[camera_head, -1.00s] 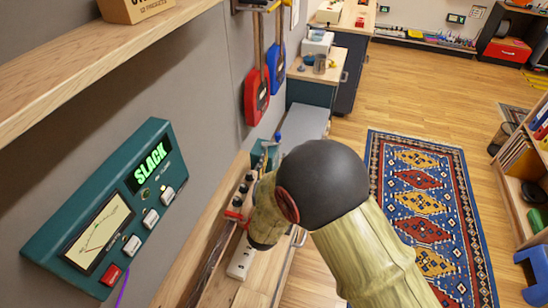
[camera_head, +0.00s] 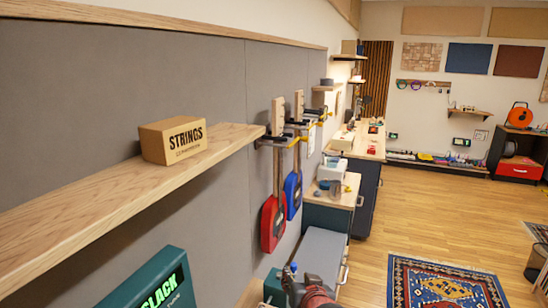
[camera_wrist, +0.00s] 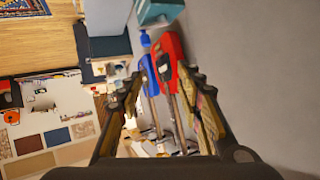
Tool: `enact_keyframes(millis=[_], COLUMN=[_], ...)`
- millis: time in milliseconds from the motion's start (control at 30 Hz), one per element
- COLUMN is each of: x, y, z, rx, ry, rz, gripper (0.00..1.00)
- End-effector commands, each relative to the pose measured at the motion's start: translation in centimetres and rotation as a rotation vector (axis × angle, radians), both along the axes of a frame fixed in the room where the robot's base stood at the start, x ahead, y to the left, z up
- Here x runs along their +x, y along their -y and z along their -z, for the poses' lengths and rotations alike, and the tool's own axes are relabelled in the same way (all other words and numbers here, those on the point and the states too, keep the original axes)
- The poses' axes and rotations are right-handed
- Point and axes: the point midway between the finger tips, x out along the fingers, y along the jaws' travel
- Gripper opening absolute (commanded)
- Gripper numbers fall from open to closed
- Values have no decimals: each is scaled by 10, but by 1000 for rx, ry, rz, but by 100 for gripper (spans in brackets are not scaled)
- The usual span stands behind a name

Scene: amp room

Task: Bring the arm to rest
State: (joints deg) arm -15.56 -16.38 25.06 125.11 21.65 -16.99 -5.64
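My gripper (camera_wrist: 160,76) shows in the wrist view with its two dark fingers apart and nothing held between them. Beyond the fingers hang a red guitar-like instrument (camera_wrist: 168,55) and a blue one (camera_wrist: 150,75), upside down in this view. In the head view, only a small dark and reddish piece, apparently of my arm, shows at the bottom edge; the rest of the arm is out of view.
In the head view, the red instrument (camera_head: 273,222) and blue instrument (camera_head: 293,193) hang on the grey wall. A wooden shelf (camera_head: 90,215) with a STRINGS box (camera_head: 172,140) juts out at left. The green SLACK tuner (camera_head: 150,285) is below. Open floor (camera_head: 425,215) lies right.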

Motion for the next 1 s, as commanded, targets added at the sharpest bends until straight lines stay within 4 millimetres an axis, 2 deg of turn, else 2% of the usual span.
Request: enact_keyframes(millis=[33,100,167,333,600,700,833,1000], x=[-14,-35,-55,-120,-234,-266,-289,-296], y=[7,16,24,51,102,115,124,127], z=[-12,-20,-27,-39,-42,-41,-39,-38], rx=[0,-8,-20,-63,-150,-173,-189,-194], ry=[-26,-78,-123,-253,-464,-520,-564,-581], rz=[-12,-34,-49,-71,-42,-23,-6,-2], gripper=[36,36,36,36,36,36,36,36])
